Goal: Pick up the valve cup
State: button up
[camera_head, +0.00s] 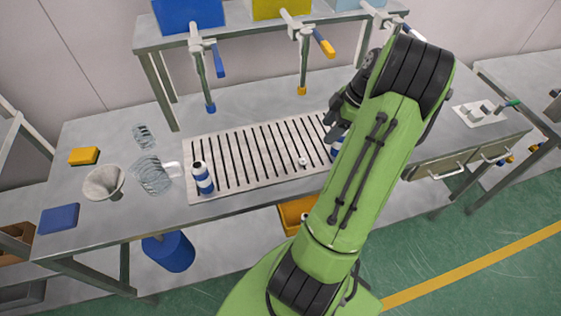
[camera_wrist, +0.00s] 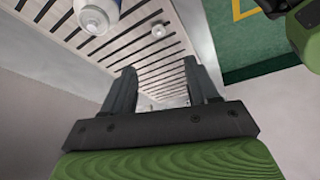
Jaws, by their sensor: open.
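The valve cup (camera_head: 302,161) is a small pale piece on the slatted grate, right of its middle in the head view. In the wrist view a small white round piece, apparently the valve cup (camera_wrist: 158,31), lies on the slats beyond my fingertips. My gripper (camera_head: 336,127) is above the grate's right part, partly hidden by my arm in the head view. In the wrist view my gripper (camera_wrist: 158,80) has its two fingers apart, with nothing held between them.
A blue-and-white can (camera_head: 202,178) stands on the grate's left end. Another can (camera_head: 336,150) is partly hidden by my arm. A can (camera_wrist: 95,14) also shows in the wrist view near the white piece. Hanging tools (camera_head: 302,65) stand over the table's back. The grate's middle is clear.

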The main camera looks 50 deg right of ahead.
aim_at(304, 159)
jog(key=b+x, duration=0.1)
jog(key=x, duration=1.4)
jog(key=shift+f, duration=0.2)
grip_shut()
